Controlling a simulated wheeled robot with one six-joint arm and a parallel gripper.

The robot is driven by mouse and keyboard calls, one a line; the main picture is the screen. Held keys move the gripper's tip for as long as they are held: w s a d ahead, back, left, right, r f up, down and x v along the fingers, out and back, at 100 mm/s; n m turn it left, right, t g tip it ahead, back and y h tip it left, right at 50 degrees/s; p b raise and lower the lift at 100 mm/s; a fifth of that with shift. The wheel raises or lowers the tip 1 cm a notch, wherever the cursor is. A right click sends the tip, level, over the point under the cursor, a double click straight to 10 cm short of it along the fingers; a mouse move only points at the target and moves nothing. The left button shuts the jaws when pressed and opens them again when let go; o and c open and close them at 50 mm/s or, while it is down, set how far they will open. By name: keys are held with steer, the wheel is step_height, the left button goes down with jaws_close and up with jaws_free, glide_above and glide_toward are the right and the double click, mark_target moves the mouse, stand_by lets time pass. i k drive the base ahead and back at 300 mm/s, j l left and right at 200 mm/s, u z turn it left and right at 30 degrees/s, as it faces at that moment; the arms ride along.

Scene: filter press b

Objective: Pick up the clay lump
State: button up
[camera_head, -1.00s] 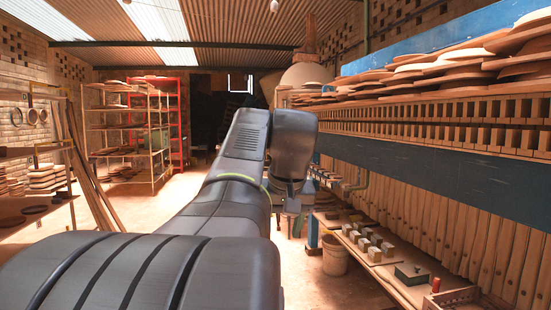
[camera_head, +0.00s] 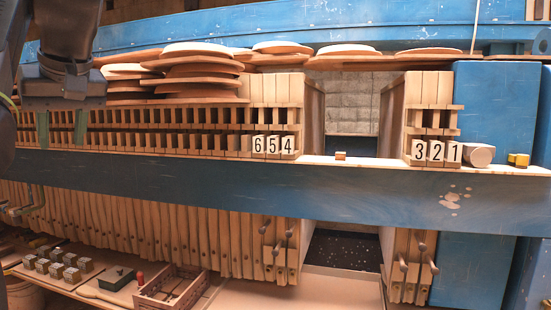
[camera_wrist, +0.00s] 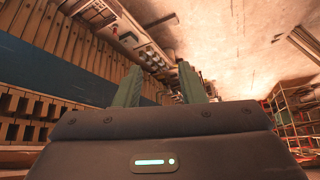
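My gripper (camera_head: 61,143) shows at the upper left of the head view, pointing down, its two green fingers apart with nothing between them. The fingers also show apart in the wrist view (camera_wrist: 160,68). I cannot tell for sure which thing is the clay lump. A small brown block (camera_head: 340,155) sits on the blue rail in the gap between the plate stacks. A pale brown cylinder (camera_head: 479,154) lies on the rail right of the number 1 block. Both are well to the right of my gripper and apart from it.
The blue rail (camera_head: 200,180) runs across the press. Number blocks (camera_head: 273,145) stand left of the gap and others (camera_head: 436,152) right of it. Below are several grey cubes (camera_head: 57,270), a dark green box (camera_head: 116,279) and a wooden crate (camera_head: 170,289). A yellow block (camera_head: 518,159) sits far right.

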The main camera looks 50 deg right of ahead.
mark_target(339, 156)
steer(key=i+l+z, duration=0.1)
steer(key=z, duration=0.35)
steer(key=i+l+z, duration=0.1)
steer(key=l+z, duration=0.15)
steer(key=z, duration=0.2)
steer(key=i+l+z, duration=0.1)
steer(key=z, duration=0.35)
steer(key=i+z, duration=0.2)
steer(key=z, duration=0.25)
steer(key=i+z, duration=0.2)
steer(key=i, duration=0.35)
steer(key=i+j+z, duration=0.2)
steer(key=i, duration=0.35)
steer(key=l, duration=0.1)
